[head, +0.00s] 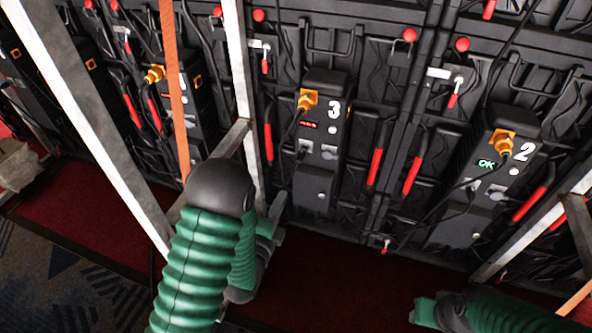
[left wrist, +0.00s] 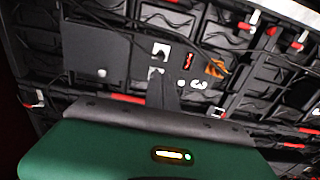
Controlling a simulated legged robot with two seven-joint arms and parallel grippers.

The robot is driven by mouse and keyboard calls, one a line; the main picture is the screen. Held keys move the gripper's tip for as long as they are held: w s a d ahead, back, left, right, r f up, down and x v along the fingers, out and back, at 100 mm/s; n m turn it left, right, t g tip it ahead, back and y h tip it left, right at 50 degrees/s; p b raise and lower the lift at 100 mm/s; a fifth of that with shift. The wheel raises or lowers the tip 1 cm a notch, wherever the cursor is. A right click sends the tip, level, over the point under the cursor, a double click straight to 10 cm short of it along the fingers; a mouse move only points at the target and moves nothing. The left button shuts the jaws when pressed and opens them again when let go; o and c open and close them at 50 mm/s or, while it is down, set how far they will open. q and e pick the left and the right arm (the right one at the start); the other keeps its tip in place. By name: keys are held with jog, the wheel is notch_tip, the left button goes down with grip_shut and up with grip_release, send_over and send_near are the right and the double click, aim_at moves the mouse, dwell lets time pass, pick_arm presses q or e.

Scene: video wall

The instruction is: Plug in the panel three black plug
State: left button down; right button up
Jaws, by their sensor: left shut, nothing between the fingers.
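Panel three (head: 320,140) is a dark box marked with a white 3, an orange connector (head: 307,98) and a red display. Two pale sockets (head: 305,146) sit below the display. They also show in the left wrist view (left wrist: 160,50), where the panel appears rotated. I cannot clearly make out the black plug. My left gripper (head: 277,208) is lower left of panel three, partly hidden by my green arm. Its shut, empty fingers (left wrist: 160,88) point toward the panel in the left wrist view. My right gripper (head: 422,312) is low at the right, its fingers unclear.
Panel two (head: 470,190), with a green OK display, stands at the right. Metal struts (head: 240,75) and an orange strap (head: 173,85) cross in front of the wall at the left. Black cables and red handles (head: 375,167) surround the panels.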

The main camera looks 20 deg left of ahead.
aim_at(299, 161)
pick_arm(q)
jog(key=w+b, duration=0.2)
jog(key=w, duration=0.3)
jog(key=w+b, duration=0.1)
jog(key=w, duration=0.5)
jog(key=shift+w+d+f+b, duration=0.15)
jog(key=shift+w+d+b, duration=0.05)
jog(key=shift+w+b, duration=0.15)
jog(key=shift+w, duration=0.35)
jog(key=shift+w+d, duration=0.1)
jog(key=shift+w, duration=0.5)
jog(key=shift+w+r, duration=0.2)
jog(key=shift+r, duration=0.2)
